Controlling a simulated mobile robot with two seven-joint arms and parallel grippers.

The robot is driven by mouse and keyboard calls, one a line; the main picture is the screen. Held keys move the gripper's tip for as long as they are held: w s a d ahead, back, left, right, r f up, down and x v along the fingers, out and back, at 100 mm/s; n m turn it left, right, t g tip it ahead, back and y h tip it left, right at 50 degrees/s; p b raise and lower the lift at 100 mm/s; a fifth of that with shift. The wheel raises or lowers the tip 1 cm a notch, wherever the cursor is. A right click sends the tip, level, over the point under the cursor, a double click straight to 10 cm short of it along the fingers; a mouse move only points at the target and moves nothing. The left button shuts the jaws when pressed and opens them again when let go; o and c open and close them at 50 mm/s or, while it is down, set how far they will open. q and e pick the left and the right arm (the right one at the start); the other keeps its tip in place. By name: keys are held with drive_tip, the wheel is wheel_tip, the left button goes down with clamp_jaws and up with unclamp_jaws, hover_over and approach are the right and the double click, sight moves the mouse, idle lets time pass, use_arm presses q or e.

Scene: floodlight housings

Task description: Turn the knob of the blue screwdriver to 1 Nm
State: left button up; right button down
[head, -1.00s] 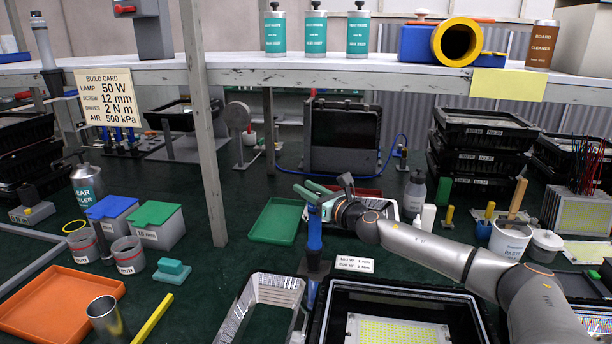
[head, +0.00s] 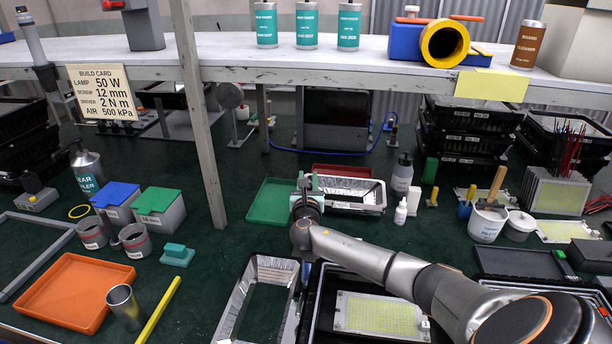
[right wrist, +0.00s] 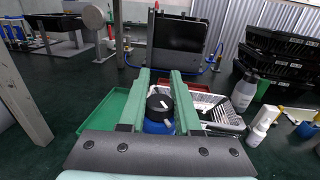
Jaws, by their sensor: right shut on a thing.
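The blue screwdriver (right wrist: 158,126) stands upright, seen from above in the right wrist view. Its black knob (right wrist: 160,104) bears a white mark and sits between the green fingers of my right gripper (right wrist: 163,100). The gripper is shut on the knob. In the head view the right gripper (head: 305,183) points away from me, and my wrist and forearm hide nearly all of the screwdriver. The scale that the knob's mark points to cannot be read. My left gripper is not in view.
A white bottle (head: 400,211) and a grey bottle (head: 402,173) stand to the right. A shelf post (head: 199,115) rises to the left. The build card (head: 101,91) reads driver 2 N m.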

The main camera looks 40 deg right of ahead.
use_arm(q)
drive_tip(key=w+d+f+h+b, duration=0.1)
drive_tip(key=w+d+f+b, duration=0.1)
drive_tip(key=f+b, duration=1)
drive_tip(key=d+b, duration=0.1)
drive_tip(key=b, duration=0.3)
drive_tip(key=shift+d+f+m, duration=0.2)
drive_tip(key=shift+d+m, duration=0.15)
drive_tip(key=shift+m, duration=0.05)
use_arm(e)
drive_tip(key=s+m+g+h, duration=0.1)
drive_tip(key=m+g+h, duration=0.1)
drive_tip(key=g, duration=0.3)
drive_tip(key=m+g+h, duration=0.1)
drive_tip(key=m+g, duration=0.4)
drive_tip(key=s+d+m+g+h, duration=0.1)
drive_tip(key=m+g+h, duration=0.1)
drive_tip(key=m+g, duration=0.2)
drive_tip(key=shift+s+g+h, duration=0.3)
drive_tip(key=shift+s+g, duration=0.05)
drive_tip(key=shift+g, duration=0.65)
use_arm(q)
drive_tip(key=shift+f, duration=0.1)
